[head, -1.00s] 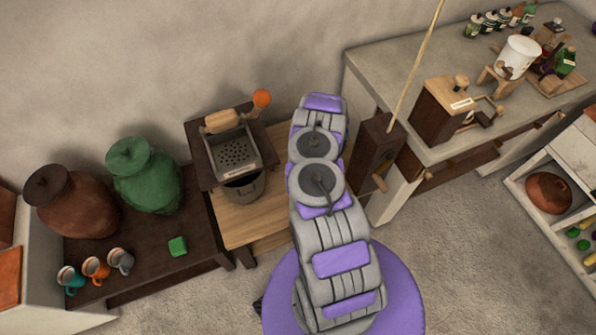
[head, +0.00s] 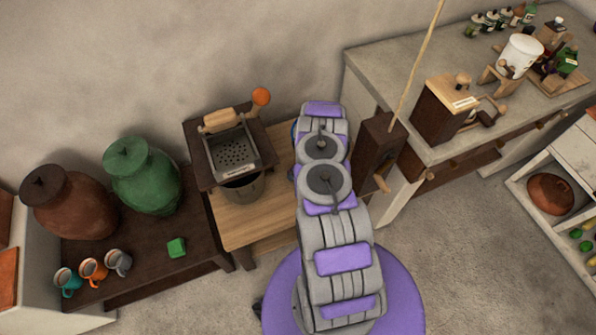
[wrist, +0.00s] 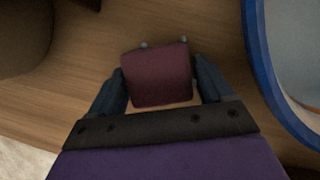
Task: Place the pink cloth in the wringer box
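The pink cloth (wrist: 158,75) shows in the wrist view as a dark pink, folded block between the fingers of my gripper (wrist: 163,43). In the head view my own arm hides the gripper and the cloth. The wringer box (head: 235,153) stands left of my arm, with a perforated metal floor, a wooden roller and a crank with an orange knob. It looks empty.
A grey pot (head: 243,188) stands under the wringer box on the wooden bench (head: 240,226). A blue-rimmed basin (wrist: 262,75) is right of my gripper. A dark wooden box (head: 377,150) with a tall pole stands right of my arm. A green block (head: 176,247) lies left.

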